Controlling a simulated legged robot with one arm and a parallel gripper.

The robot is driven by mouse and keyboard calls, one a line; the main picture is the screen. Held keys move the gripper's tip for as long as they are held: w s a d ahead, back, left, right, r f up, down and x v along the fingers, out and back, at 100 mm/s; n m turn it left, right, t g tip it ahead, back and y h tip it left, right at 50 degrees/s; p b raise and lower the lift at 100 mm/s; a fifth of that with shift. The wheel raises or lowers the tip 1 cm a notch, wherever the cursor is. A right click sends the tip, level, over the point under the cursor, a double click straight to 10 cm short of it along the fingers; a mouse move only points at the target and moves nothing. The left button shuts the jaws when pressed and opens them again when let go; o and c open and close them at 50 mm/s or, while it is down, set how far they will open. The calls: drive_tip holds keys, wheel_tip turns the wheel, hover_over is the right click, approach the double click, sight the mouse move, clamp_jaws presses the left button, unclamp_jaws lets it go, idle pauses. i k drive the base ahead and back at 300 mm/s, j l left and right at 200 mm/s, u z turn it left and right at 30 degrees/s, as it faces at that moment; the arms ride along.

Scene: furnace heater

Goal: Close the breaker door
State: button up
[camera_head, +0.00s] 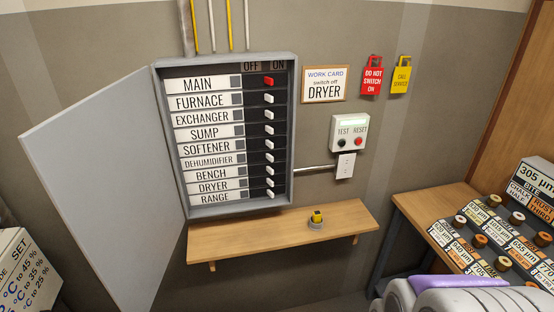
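The breaker door (108,195) is a flat grey panel hinged on the left side of the breaker box (291,150). It stands wide open, swung out to the left. The box is on the wall, with labelled rows from MAIN down to RANGE. The MAIN switch (268,81) is red and the others, such as the DRYER switch (270,183), are white. All the switch levers show toward the right, ON side. No gripper fingers show in this view.
A wooden shelf (270,246) below the box holds a small yellow-and-black item (317,219) on a round base. A test/reset box (349,133) and work card (323,85) are to the right. A bench with spools (481,241) stands at right. A white printed box (25,270) is lower left.

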sight(103, 161)
drive_tip(key=j, duration=2.55)
drive_tip(key=k+l+u, duration=0.5)
drive_tip(key=k, duration=0.3)
